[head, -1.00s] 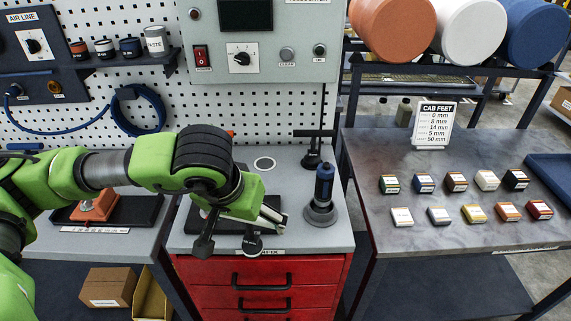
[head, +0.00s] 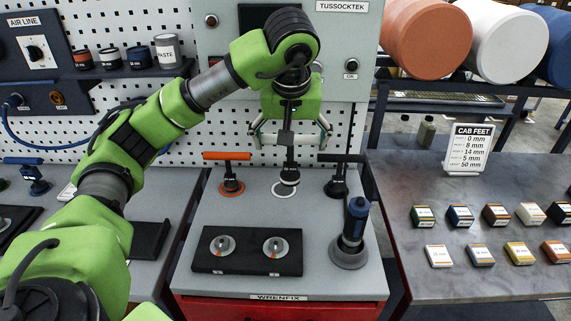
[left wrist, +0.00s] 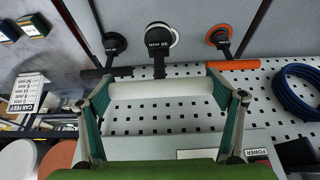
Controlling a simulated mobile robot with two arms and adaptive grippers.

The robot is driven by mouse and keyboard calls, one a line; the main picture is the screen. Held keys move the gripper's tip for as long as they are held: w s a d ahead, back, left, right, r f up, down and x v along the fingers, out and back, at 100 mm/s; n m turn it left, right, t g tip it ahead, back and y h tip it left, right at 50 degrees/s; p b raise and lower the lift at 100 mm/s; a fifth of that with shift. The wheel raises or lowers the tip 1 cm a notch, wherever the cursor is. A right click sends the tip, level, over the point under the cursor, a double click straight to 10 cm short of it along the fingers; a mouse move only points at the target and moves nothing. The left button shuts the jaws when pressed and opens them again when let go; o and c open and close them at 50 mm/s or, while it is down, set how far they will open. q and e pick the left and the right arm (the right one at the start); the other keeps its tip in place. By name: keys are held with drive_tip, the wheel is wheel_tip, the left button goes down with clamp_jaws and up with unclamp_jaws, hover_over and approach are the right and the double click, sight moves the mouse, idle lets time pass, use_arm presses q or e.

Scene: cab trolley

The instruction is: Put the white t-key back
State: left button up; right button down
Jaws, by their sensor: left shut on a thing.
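My left gripper (head: 291,137) is shut on the white t-key's crossbar, above the back of the grey bench top. The white t-key (left wrist: 160,90) hangs upright, with its dark shaft and round foot pointing down. In the head view the foot is just behind and above a white ring mark (head: 284,189), which is uncovered at its front. I cannot tell whether the foot touches the bench. In the left wrist view the foot (left wrist: 159,37) overlaps the white ring. My right gripper is not in view.
An orange t-key (head: 229,184) stands left of the ring, and a black t-key (head: 337,186) stands right. In front are a black plate (head: 248,262) with two round discs and a blue-handled tool (head: 355,225). The pegboard and control box (head: 345,50) are close behind.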

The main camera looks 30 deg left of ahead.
use_arm(q)
drive_tip(key=w+a+f+p, duration=0.3)
drive_tip(key=w+a+f, duration=0.3)
drive_tip(key=f, duration=0.5)
drive_tip(key=shift+w+a+f, duration=0.15)
drive_tip(key=shift+w, duration=0.35)
drive_tip(key=o, duration=1.5)
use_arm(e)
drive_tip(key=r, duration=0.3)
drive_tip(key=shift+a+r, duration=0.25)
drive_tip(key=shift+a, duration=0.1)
